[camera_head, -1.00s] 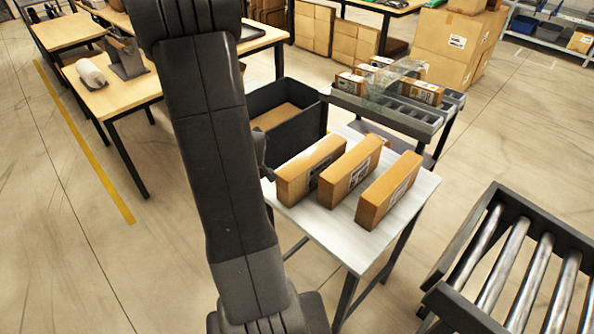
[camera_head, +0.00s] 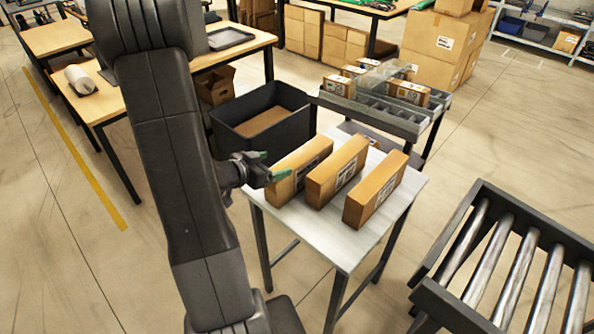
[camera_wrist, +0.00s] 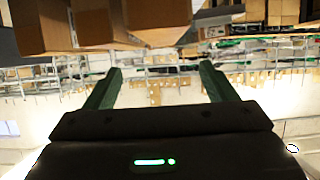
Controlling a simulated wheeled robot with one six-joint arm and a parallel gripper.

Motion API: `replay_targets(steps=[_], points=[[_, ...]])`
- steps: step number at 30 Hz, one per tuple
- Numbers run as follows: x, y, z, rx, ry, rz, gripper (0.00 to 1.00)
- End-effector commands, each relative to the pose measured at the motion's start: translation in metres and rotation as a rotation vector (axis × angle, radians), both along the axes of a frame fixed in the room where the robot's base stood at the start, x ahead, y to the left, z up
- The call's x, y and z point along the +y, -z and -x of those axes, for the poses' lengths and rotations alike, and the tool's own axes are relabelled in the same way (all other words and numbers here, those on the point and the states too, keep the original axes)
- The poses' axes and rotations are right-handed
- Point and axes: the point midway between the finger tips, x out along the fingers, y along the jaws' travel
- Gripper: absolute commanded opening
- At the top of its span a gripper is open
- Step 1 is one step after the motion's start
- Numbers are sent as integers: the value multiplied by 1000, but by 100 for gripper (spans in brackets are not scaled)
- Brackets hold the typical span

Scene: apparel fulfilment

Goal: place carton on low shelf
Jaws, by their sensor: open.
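Three brown cartons stand side by side on a small white table: a left carton (camera_head: 287,177), a middle carton (camera_head: 336,172) and a right carton (camera_head: 374,190). My gripper (camera_head: 270,167) is open with green-tipped fingers, at the left carton's near left end; whether it touches is unclear. In the wrist view my gripper (camera_wrist: 158,78) has its fingers wide apart with nothing between them, and brown cartons (camera_wrist: 155,18) show along the top edge. A shelving rack (camera_head: 545,38) with low levels stands at the far right back; which shelf is meant is unclear.
The white table (camera_head: 335,240) has a bare front strip. A black bin (camera_head: 235,128) with a carton inside is behind it, and a grey rack (camera_head: 385,118) with small cartons is behind right. A roller conveyor (camera_head: 500,260) stands at right, and a wooden workbench (camera_head: 110,98) at left.

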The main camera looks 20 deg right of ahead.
Motion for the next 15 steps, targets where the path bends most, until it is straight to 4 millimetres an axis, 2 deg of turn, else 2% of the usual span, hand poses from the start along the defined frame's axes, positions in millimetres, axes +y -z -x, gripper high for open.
replay_targets(steps=[6, 15], points=[[-37, 17, -15, 3, 1, 0, 78], [-57, 26, -24, 1, -3, -1, 78]])
